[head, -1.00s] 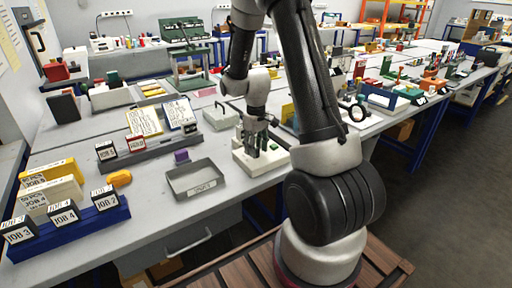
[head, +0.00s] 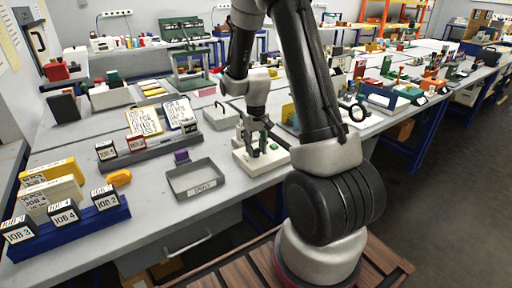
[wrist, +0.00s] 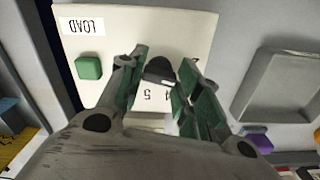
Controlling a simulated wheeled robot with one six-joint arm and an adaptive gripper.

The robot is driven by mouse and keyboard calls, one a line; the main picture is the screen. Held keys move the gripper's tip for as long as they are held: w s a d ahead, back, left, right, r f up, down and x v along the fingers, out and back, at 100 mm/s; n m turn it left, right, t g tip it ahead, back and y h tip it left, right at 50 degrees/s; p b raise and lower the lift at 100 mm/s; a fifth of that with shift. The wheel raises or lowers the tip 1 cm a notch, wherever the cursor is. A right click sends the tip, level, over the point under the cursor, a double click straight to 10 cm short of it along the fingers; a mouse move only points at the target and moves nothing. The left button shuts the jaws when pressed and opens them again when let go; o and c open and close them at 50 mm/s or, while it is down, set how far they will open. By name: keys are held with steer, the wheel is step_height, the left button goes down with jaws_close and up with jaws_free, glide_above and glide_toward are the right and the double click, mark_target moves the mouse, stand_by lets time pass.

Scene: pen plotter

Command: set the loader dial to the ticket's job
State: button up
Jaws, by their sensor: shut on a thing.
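The loader (head: 243,163) is a cream box at the table's front edge, below my arm. In the wrist view its top (wrist: 190,20) shows an upside-down LOAD label (wrist: 83,27) and a green button (wrist: 88,68). The black loader dial (wrist: 159,71) stands between the green-padded fingers of my gripper (wrist: 163,84), which is shut on it. Numerals, seemingly 4 and 5, show beside the dial; its pointer setting cannot be read. In the head view my gripper (head: 258,146) hides the dial. Written cards (head: 145,121) stand on a grey rack; I cannot tell which is the ticket.
A grey tray (head: 197,193) lies left of the loader, with a purple block (head: 181,156) behind it. A blue rack (head: 75,232) holds black JOB blocks at the front left.

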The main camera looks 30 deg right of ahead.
mark_target(256, 149)
steer(key=shift+m, duration=1.5)
steer(key=o, duration=1)
step_height(256, 149, up, 12)
